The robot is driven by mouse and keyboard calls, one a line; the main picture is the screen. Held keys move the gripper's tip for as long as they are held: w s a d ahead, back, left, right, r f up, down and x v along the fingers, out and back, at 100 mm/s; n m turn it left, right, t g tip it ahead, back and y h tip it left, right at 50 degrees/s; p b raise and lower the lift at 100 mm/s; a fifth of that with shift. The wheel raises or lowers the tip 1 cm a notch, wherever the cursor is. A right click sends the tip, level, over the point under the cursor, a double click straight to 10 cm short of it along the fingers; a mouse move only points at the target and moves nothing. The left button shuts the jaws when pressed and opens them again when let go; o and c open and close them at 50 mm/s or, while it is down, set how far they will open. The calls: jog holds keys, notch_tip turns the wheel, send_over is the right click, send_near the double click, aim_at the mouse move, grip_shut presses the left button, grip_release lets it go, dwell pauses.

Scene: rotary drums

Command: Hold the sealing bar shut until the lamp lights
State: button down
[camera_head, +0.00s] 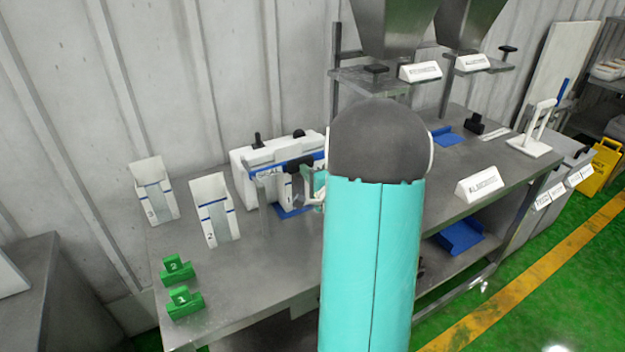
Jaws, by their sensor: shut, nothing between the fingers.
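The white sealing machine (255,162) stands at the back of the steel bench, left of my teal arm. A blue strip runs along its front edge, and a grey bar (268,173) lies along the same edge. My gripper (297,190) is at the right part of the machine's front, close to the bar. It looks shut and is partly hidden by my arm. I cannot tell whether it touches the bar. Two dark knobs (257,140) stick up on top of the machine. I cannot make out a lit lamp.
Green numbered clips (183,301) lie at the front left corner. Steel hoppers (395,25) rise behind my arm. A white sign (479,184) stands at right.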

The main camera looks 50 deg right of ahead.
aim_at(297, 162)
jog(key=x, duration=0.5)
jog(key=shift+w, duration=0.1)
jog(key=shift+w+r, duration=0.15)
jog(key=shift+r, duration=0.05)
